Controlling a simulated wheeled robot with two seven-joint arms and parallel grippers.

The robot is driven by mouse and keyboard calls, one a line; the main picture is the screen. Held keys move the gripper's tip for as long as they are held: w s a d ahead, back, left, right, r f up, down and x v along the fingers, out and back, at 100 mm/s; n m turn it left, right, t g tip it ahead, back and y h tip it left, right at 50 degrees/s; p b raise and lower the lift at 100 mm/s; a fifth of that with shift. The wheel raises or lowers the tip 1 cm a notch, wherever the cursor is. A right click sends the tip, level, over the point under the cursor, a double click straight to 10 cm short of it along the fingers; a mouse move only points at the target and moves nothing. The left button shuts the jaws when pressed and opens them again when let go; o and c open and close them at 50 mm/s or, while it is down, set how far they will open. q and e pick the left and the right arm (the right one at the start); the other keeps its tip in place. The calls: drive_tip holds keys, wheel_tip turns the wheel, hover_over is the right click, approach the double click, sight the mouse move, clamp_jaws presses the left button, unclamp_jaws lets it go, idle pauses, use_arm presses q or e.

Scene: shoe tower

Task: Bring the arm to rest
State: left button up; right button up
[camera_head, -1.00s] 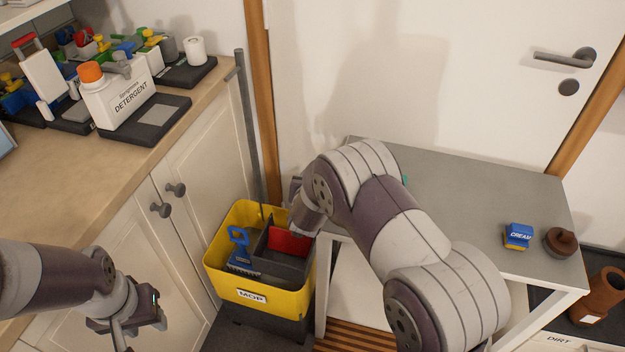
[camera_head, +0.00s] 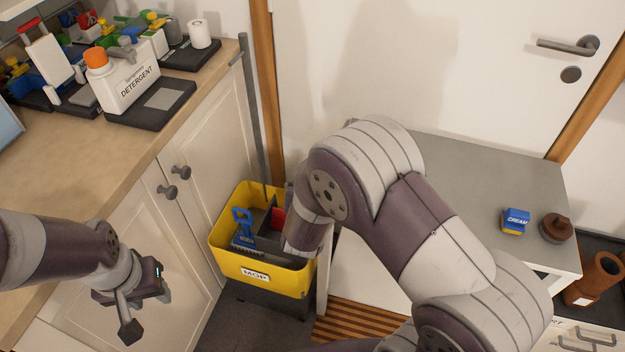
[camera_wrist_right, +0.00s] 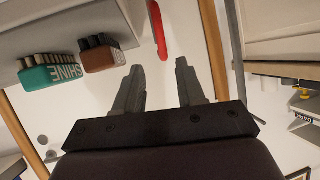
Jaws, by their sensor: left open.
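My left gripper (camera_head: 130,318) hangs at the lower left in the head view, in front of the cabinet doors. It is empty, and one finger points down. My right arm (camera_head: 410,225) crosses the middle of the head view, bent over the yellow bucket's right side and the grey table's left part. Its gripper is hidden there. In the right wrist view my right gripper (camera_wrist_right: 159,80) has its two fingers apart with nothing held between them. A red object shows beyond the fingers.
A yellow mop bucket (camera_head: 222,255) holds a blue brush (camera_head: 244,232). A grey table (camera_head: 470,180) carries a blue cream box (camera_head: 515,220) and a brown pot (camera_head: 556,229). A white detergent bottle (camera_head: 125,82) stands on the counter (camera_head: 70,165). The wrist view shows a teal SHINE brush (camera_wrist_right: 50,76).

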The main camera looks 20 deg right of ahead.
idle(0.4)
drive_tip(key=s+a+f+n+g+y, duration=0.45)
drive_tip(key=s+a+g, duration=0.2)
drive_tip(key=s, duration=0.25)
drive_tip(key=s+d+r+n+g, duration=0.2)
drive_tip(key=s+d+r+g, duration=0.35)
drive_tip(key=s, duration=0.45)
drive_tip(key=w+d+r+t+p, duration=0.1)
drive_tip(key=d+r+p, duration=0.2)
drive_tip(key=r+p, duration=1.2)
wheel_tip(320, 180, up, 3)
drive_tip(key=shift+f+m+p, duration=0.1)
drive_tip(key=shift+m+p, duration=0.25)
drive_tip(key=shift+m, duration=0.1)
